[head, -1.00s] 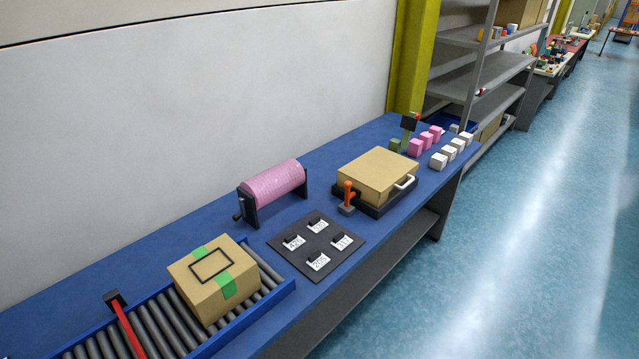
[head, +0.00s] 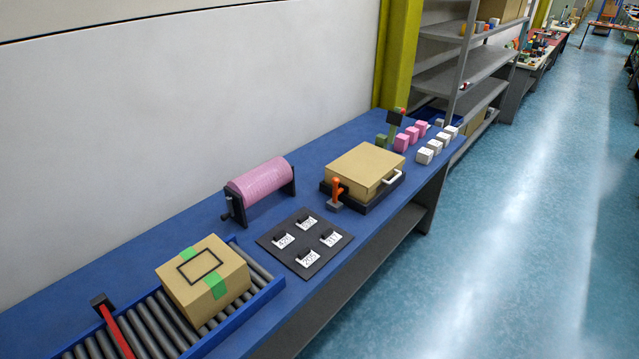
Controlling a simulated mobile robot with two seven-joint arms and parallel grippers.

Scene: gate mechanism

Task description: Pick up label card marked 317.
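A dark square board (head: 304,276) lies on the blue bench and bears white label cards with black clips. The right-hand card (head: 332,239) seems to read 317, but the print is small. The near card (head: 308,259) looks like 205. The left card (head: 284,241) and the far card (head: 308,223) carry numbers I cannot read surely. Neither of my grippers is in view.
Left of the board, a cardboard box (head: 205,280) sits on a roller conveyor (head: 165,330) with a red bar (head: 117,333). Behind stands a pink roll (head: 262,183). Farther right are an orange lever (head: 337,190), a tan case (head: 366,168) and small pink and white blocks (head: 425,156).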

